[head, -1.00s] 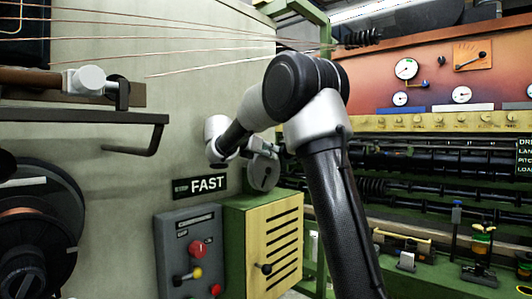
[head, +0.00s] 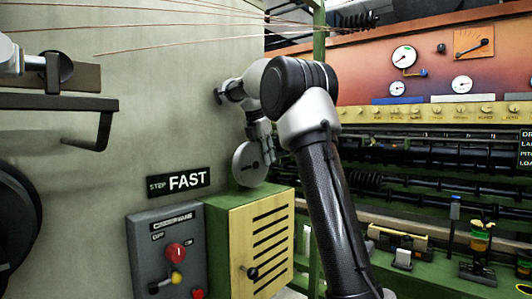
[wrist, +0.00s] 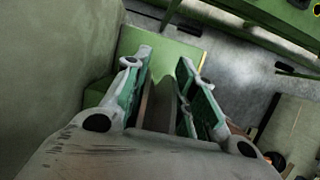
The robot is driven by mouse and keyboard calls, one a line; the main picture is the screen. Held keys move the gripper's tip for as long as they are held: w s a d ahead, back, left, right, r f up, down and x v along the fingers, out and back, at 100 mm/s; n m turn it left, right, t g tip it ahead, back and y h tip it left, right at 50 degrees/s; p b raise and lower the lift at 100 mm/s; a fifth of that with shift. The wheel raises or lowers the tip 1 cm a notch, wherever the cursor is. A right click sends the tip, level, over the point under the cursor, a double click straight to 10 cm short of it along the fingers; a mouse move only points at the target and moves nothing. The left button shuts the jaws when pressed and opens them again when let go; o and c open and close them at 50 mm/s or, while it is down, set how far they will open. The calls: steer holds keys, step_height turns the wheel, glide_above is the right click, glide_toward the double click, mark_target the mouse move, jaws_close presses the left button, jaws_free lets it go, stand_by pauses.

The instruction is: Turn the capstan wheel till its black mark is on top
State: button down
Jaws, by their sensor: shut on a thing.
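The capstan wheel (head: 243,173) is a grey disc standing upright above the green and yellow cabinet in the head view. It has a small dark spot near its middle; I cannot tell whether a black rim mark shows. My gripper (head: 266,150) reaches down to the wheel's upper right side. In the wrist view, my gripper (wrist: 168,92) has its two green-padded fingers shut on a thin grey-brown edge (wrist: 160,106), which fits the wheel's rim. The fingers and the arm hide part of the wheel.
Below the wheel stands the cabinet (head: 262,238) with a slotted yellow front. A grey control box (head: 165,250) with a red button is left of it, under a FAST sign (head: 180,181). A bracket (head: 85,125) juts out at left. Copper wires (head: 170,42) run overhead.

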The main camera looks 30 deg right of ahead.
steer(key=shift+w+d+f+g+y, duration=0.1)
steer(key=shift+f+g+y, duration=0.15)
steer(key=shift+f+y, duration=0.35)
steer(key=shift+d+f+g+y, duration=0.1)
steer(key=shift+f+g+y, duration=0.2)
steer(key=shift+y, duration=0.5)
steer(key=c, duration=1.2)
jaws_free()
steer(key=shift+o, duration=0.2)
steer(key=r, duration=0.7)
steer(key=shift+a+r, duration=0.2)
steer(key=shift+a, duration=0.05)
